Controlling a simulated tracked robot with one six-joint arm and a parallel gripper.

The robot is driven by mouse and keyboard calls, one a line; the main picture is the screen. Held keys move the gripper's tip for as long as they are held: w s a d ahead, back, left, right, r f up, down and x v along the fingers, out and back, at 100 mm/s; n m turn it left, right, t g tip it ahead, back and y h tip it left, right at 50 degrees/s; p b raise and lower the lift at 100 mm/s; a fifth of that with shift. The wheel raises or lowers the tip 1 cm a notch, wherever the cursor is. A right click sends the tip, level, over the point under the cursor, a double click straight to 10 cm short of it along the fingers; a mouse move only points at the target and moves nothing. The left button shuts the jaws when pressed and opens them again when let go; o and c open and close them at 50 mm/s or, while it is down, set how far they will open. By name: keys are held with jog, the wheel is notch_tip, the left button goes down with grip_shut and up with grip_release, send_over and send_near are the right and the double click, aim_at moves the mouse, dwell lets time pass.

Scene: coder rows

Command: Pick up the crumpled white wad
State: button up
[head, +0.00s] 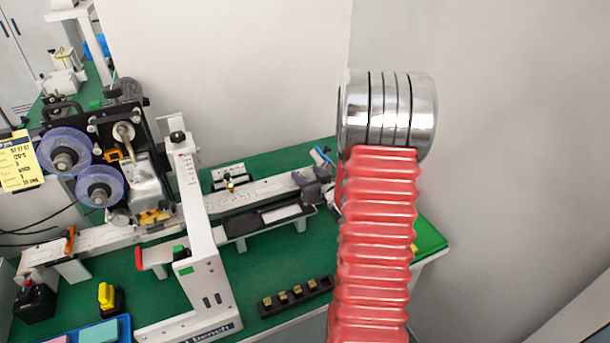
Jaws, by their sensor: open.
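I cannot make out a crumpled white wad in the head view. My arm, with a red ribbed sleeve and a shiny metal joint, rises through the right of the view and hides part of the bench behind it. My gripper's fingers cannot be made out, so its place relative to the wad does not show.
A green-topped bench (262,262) carries a coder machine with blue reels (66,151), a white upright frame (200,228) and a long rail (262,190). A black block strip (296,296) and a blue tray (112,331) lie near the front. Walls stand behind and right.

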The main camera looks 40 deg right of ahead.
jog(key=shift+c, duration=0.3)
jog(key=c, duration=1)
jog(key=shift+c, duration=0.2)
jog(key=shift+r, duration=0.15)
jog(key=shift+w+a+r, duration=0.1)
jog(key=shift+a+r, duration=0.05)
jog(key=shift+a, duration=0.05)
jog(key=w+a+r, duration=0.2)
jog(key=a+r, duration=0.1)
jog(key=a, duration=0.3)
jog(key=w+a+r, duration=0.1)
jog(key=a+r, duration=0.3)
jog(key=a, duration=0.3)
jog(key=shift+w+r, duration=0.2)
jog(key=shift+w, duration=0.15)
